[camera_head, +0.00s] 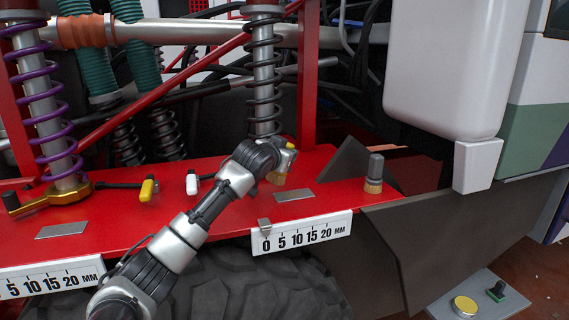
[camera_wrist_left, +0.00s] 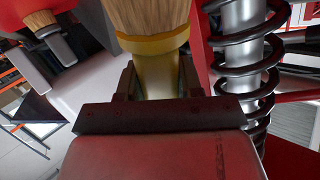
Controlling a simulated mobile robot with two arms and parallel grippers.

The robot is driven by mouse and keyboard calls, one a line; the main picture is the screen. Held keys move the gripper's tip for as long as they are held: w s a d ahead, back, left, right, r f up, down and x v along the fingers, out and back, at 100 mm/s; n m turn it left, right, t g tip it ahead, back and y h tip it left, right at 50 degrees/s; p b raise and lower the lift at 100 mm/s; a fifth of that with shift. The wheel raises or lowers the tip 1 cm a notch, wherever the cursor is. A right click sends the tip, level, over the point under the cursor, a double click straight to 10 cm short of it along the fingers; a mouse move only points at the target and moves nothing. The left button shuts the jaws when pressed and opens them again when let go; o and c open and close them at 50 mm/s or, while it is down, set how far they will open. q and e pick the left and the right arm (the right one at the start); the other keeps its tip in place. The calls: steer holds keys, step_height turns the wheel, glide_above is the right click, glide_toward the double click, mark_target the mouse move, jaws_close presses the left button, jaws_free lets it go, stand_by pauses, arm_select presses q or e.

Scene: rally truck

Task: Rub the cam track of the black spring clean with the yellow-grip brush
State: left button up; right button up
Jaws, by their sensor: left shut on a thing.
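The black spring (camera_head: 264,80) is coiled around a silver damper, standing on the red beam; it also shows in the left wrist view (camera_wrist_left: 233,87), close beside the brush. My left gripper (camera_head: 284,160) is at the spring's foot and hides part of it. It is shut on the yellow-grip brush (camera_wrist_left: 158,80), whose tan bristles (camera_wrist_left: 150,14) point away from the jaws and are cut off by the picture edge. I cannot make out the cam track, nor whether the bristles touch anything. My right gripper is not in view.
A grey-handled brush (camera_head: 374,168) stands bristles down on the red beam (camera_head: 330,180), right of my gripper. A purple spring (camera_head: 48,108) with a gold collar (camera_head: 58,194) stands left. Yellow (camera_head: 147,189) and white (camera_head: 192,184) tagged pieces lie between. Millimetre scales (camera_head: 318,232) line the front edge.

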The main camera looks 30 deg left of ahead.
arm_select(q)
steer(key=shift+r, duration=0.95)
steer(key=shift+r, duration=1.55)
steer(key=shift+f, duration=0.1)
steer(key=shift+s+a+f+b, duration=0.1)
steer(key=shift+f+b, duration=0.1)
steer(key=shift+f, duration=0.15)
steer(key=shift+s+f+b, duration=0.1)
steer(key=shift+f+b, duration=0.05)
steer(key=shift+f, duration=0.15)
